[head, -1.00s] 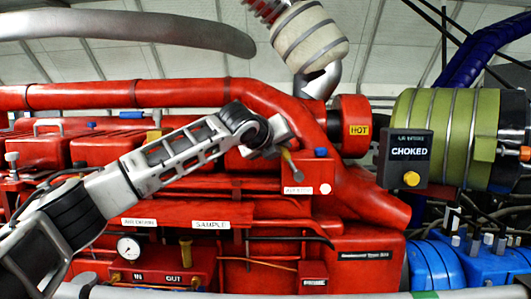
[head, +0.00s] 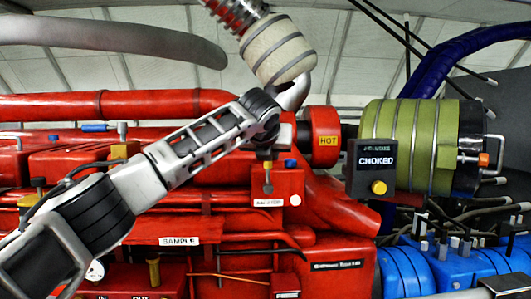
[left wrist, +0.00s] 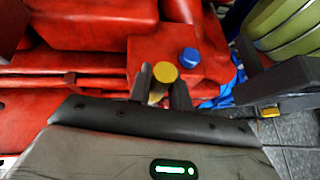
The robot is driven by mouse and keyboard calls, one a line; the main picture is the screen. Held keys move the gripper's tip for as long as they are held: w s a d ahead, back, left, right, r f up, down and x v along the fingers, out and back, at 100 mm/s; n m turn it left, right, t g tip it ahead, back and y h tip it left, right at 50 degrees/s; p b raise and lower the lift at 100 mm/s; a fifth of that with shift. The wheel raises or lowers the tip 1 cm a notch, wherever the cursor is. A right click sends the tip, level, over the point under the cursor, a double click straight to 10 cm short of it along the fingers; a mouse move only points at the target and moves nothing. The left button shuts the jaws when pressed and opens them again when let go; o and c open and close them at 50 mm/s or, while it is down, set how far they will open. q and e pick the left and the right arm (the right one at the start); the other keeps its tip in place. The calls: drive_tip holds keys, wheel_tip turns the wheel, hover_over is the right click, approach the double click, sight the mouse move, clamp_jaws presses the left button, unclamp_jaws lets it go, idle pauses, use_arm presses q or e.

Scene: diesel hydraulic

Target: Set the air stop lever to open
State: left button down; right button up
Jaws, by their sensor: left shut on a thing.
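The red box (head: 289,183) carries a white label that is too small to read surely. A short hanging handle with a yellow part, likely the air stop lever (head: 268,185), shows in front of this box, pointing about straight down. In the left wrist view its round yellow end (left wrist: 165,72) sits between the two dark fingers of my left gripper (left wrist: 162,88), which is shut on it. In the head view my left gripper (head: 266,155) is small and partly hidden by its own wrist. My right gripper is not in view.
A blue knob (head: 290,162) sits on the same box, close to the fingers; it also shows in the left wrist view (left wrist: 189,57). A red HOT collar (head: 327,141) is just above right.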

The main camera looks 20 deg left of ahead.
use_arm(q)
drive_tip(key=shift+r, duration=0.15)
drive_tip(key=c, duration=1.3)
unclamp_jaws()
drive_tip(key=shift+d, duration=0.1)
drive_tip(key=shift+s, duration=0.15)
drive_tip(key=b+v, duration=0.3)
drive_tip(key=v, duration=1.2)
drive_tip(key=shift+s+d+r+b, duration=0.2)
drive_tip(key=shift+b, duration=0.15)
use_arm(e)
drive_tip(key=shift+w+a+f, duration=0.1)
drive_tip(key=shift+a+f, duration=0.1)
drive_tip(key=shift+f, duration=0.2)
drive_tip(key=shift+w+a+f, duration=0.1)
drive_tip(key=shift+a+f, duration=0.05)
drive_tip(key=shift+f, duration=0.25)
